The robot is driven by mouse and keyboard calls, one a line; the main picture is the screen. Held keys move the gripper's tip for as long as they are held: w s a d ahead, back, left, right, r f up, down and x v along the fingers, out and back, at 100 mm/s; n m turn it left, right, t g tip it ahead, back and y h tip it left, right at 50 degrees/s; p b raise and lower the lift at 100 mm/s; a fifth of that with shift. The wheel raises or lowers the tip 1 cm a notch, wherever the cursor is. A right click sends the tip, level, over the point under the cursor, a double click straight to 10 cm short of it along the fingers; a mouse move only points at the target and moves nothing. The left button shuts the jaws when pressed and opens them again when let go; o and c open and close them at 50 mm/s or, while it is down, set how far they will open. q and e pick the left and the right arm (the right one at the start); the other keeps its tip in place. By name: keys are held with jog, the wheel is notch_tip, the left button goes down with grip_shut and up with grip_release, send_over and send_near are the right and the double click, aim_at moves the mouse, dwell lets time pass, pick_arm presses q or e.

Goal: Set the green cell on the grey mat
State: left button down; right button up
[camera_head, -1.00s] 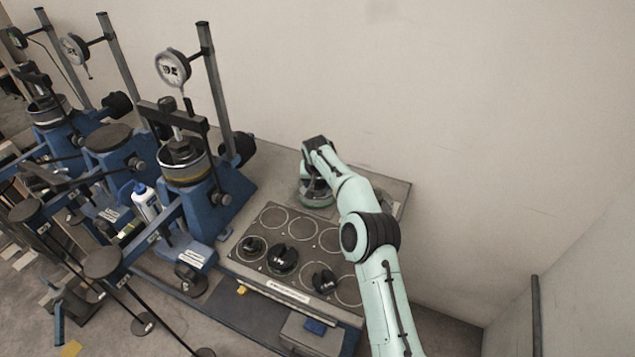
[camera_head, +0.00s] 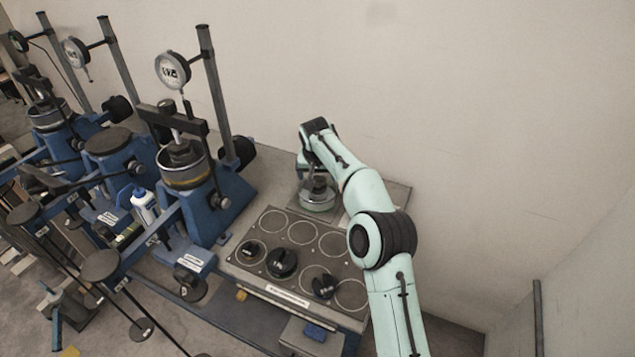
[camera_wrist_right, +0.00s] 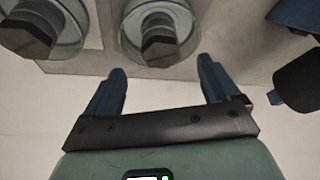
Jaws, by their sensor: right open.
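A round clear cell with a greenish band (camera_head: 317,201) stands upright on the grey bench top behind the ringed plate. My right gripper (camera_head: 309,170) is just behind and above it, toward the wall. In the right wrist view the gripper (camera_wrist_right: 163,84) is open and empty, its blue fingers pointing at a clear cell with a dark top (camera_wrist_right: 158,35). The fingertips look apart from it. A second similar cell (camera_wrist_right: 42,28) stands beside it; my arm hides that one in the head view. I cannot make out a separate grey mat edge under the cells. My left gripper is not in view.
A dark plate with pale rings (camera_head: 300,235) holds several black knobbed parts. Blue loading frames (camera_head: 222,205) with dial gauges and hanging weights crowd the left. A white bottle (camera_head: 144,203) stands among them. The wall is close behind; bare bench shows at the right corner (camera_head: 397,195).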

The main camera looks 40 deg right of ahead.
jog(key=shift+v, duration=1.55)
